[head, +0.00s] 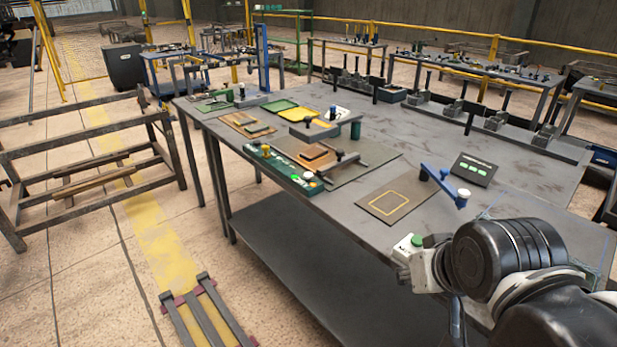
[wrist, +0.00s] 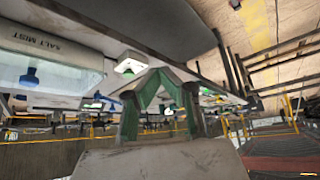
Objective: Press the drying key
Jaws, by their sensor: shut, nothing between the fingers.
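A pale box (head: 405,252) with a green button (head: 417,240) on top sits at the front edge of the table, just left of my arm. No readable label shows which control is the drying key. A dark sloped panel (head: 474,170) with small green lit marks stands further back. In the wrist view, my gripper (wrist: 160,76) has green fingers whose tips meet, with nothing between them. A pale block with a green-white light (wrist: 130,66) appears just beyond and left of the fingertips.
The grey table (head: 400,140) holds a blue lever (head: 443,186), a yellow-outlined mat (head: 396,204), a green strip with knobs (head: 285,168) and several fixtures. Bare tabletop lies behind the panel.

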